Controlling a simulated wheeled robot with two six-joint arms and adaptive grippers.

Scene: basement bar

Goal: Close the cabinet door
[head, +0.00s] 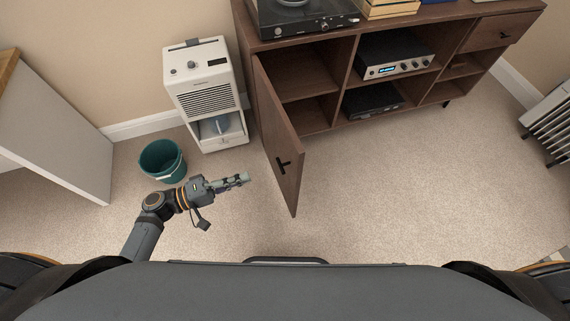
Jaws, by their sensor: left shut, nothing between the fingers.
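The cabinet (335,127) is a low brown wooden unit with open shelves along the back wall. Its door (277,140) is hinged at the left end and stands wide open, sticking out toward me. A black handle (284,163) is on the door's face. My left gripper (243,178) is shut and empty, a little to the left of the door's free end and apart from it. My right gripper is not in view.
A white dehumidifier (206,88) stands left of the cabinet, with a teal bucket (163,162) in front of it, close to my left arm. A white panel (60,135) is at far left, a radiator (552,120) at far right. Carpet right of the door is clear.

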